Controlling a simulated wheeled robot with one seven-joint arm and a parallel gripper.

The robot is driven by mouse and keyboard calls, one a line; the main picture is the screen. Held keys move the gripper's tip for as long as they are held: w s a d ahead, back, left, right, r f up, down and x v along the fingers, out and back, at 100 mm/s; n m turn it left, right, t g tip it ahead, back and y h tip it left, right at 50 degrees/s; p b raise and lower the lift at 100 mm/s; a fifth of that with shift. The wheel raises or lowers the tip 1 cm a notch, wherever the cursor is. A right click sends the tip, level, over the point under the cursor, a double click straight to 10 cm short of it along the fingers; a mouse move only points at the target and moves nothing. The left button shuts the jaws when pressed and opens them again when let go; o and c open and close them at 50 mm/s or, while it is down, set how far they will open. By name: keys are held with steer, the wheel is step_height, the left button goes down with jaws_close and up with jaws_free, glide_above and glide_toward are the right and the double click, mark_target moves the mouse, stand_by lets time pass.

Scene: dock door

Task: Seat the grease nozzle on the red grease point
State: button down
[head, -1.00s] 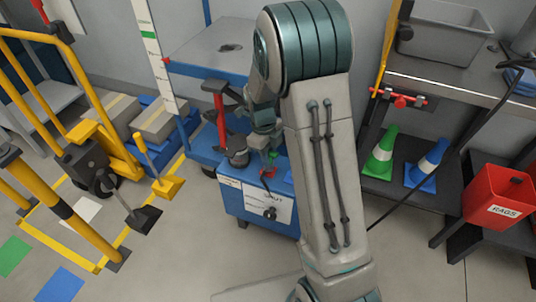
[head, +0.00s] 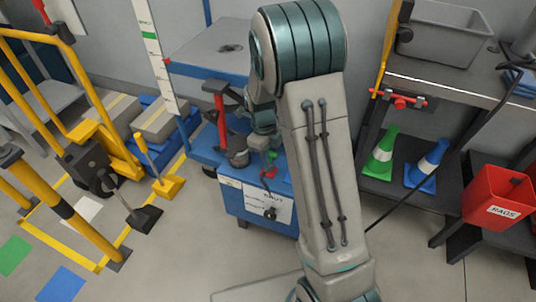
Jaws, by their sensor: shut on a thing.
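My gripper (head: 263,143) is small in the head view, low in front of the blue lift unit, and partly hidden behind my own arm. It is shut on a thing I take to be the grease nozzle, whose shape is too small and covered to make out. A small red spot (head: 268,173), likely the red grease point, shows on the blue unit (head: 232,197) just below the gripper, beside a small green spot (head: 272,155). Whether the nozzle touches the red point cannot be told from this view.
A red post (head: 220,103) with a dark grey base stands left of the gripper. A yellow trolley (head: 105,135) is at the left. A shelf with green (head: 383,155) and blue cones and a red rags bin (head: 497,197) are at the right. The floor in front is mostly clear.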

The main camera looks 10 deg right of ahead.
steer(key=shift+f+b, duration=0.35)
steer(key=shift+f, duration=0.25)
steer(key=c, duration=1.5)
jaws_free()
steer(key=shift+c, duration=0.2)
steer(key=r+p, duration=0.6)
steer(key=r, duration=0.1)
steer(key=w+a+r+p, duration=0.1)
steer(key=r+p, duration=0.2)
steer(key=r, duration=0.1)
